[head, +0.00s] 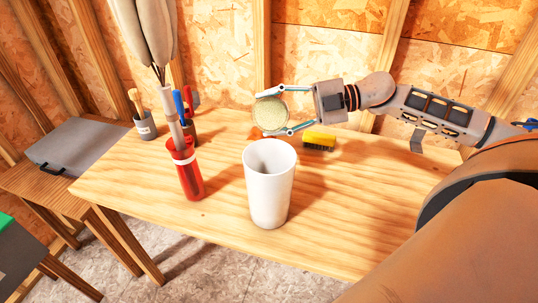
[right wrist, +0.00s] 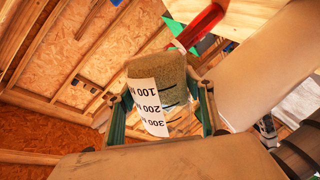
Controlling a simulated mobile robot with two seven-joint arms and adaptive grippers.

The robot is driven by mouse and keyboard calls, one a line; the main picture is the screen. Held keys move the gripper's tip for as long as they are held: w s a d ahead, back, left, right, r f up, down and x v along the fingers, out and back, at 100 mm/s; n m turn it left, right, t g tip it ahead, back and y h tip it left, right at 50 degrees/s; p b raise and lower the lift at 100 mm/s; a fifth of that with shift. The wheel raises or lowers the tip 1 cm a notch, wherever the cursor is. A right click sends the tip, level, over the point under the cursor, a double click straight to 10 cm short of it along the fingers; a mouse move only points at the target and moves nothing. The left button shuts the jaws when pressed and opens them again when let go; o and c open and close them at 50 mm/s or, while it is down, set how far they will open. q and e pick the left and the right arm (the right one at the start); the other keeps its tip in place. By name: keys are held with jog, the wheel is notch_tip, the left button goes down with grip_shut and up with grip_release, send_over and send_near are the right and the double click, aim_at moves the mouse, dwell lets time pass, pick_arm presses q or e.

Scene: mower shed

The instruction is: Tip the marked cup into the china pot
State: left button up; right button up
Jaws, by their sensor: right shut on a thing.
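The marked cup (head: 271,112) is held at the back of the workbench in the head view, with pale grains filling its round outline. In the right wrist view the cup (right wrist: 150,95) shows a white label with 100, 200 and 300 marks and grains behind it. I cannot tell its exact tilt. My right gripper (head: 262,113) is shut on the cup, one finger on each side. The china pot (head: 268,195), tall and white, stands upright on the bench in front of the cup, apart from it. Its inside shows no contents I can make out. My left gripper is not in view.
A yellow brush (head: 319,141) lies right of the cup. A red cylinder (head: 188,175) with a pale shaft stands left of the pot. The bench's right part (head: 375,190) is clear.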

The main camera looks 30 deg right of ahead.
jog(key=shift+s, duration=0.1)
dwell(0.3)
jog(key=shift+a+r+n, duration=0.1)
jog(key=shift+r+n, duration=0.1)
jog(key=shift+n, duration=0.2)
jog(key=shift+r+n+t, duration=0.2)
jog(key=shift+n+t, duration=0.1)
jog(key=shift+r+b, duration=0.1)
jog(key=shift+b, duration=0.2)
jog(key=shift+s+r, duration=0.1)
jog(key=shift+r+n, duration=0.1)
jog(key=shift+n, duration=0.2)
jog(key=shift+s+h, duration=0.1)
jog(key=shift+h, duration=0.2)
